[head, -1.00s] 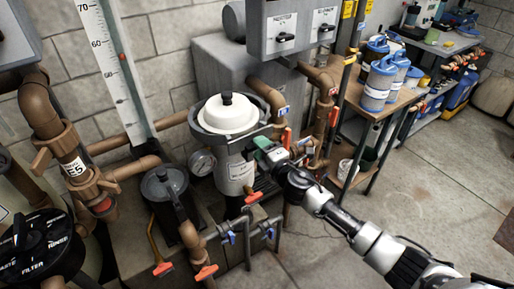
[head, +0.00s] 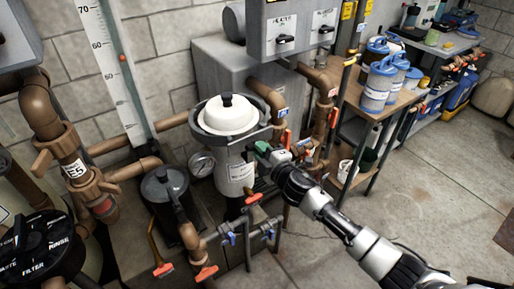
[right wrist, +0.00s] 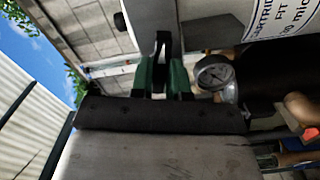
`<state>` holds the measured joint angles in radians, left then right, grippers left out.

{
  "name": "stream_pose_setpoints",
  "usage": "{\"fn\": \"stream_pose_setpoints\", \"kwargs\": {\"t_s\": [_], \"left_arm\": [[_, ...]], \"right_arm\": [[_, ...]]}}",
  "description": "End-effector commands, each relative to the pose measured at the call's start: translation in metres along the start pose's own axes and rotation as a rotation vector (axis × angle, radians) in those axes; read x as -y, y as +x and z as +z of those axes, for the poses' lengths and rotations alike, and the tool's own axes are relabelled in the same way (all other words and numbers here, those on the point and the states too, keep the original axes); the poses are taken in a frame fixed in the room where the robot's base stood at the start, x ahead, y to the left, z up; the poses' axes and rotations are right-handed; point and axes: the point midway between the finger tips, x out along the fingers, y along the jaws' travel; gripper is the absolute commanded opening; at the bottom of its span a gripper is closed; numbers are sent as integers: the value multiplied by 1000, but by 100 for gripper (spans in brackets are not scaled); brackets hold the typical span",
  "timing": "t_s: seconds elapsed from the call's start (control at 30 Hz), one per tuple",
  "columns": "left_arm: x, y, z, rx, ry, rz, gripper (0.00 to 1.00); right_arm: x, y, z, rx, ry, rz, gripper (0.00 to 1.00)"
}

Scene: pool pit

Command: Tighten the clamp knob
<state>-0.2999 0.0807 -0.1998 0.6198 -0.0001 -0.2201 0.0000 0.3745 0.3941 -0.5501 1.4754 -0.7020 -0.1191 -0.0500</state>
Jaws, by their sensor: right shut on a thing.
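The filter canister (head: 235,172) stands upright with a white domed lid (head: 228,116) and a grey clamp ring around its top. My right gripper (head: 262,150) is at the right side of the canister, just below the ring. In the right wrist view, its green fingers (right wrist: 164,74) are shut on the black clamp knob (right wrist: 162,46), whose upper part shows between them. In the head view the gripper hides the knob. My left gripper is not in view.
A dark strainer pot (head: 165,190) and pipes with orange-handled valves (head: 206,273) stand in front. Brown pipes rise close to the right. The floor (head: 430,170) at right is clear.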

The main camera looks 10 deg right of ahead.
Motion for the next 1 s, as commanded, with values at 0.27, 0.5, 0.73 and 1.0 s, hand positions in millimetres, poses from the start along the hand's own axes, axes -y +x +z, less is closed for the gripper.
{"fn": "stream_pose_setpoints", "kwargs": {"t_s": [0.27, 0.5, 0.73, 1.0], "left_arm": [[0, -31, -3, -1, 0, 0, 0], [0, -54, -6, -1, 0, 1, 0], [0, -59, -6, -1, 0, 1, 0], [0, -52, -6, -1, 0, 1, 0]], "right_arm": [[-4, 0, -2, 4, 697, -2, 0], [-3, 0, -1, 5, 1261, -2, 0], [1, 0, 0, 4, 1794, -1, 0], [2, 0, 0, 3, 2209, 0, 0]]}}
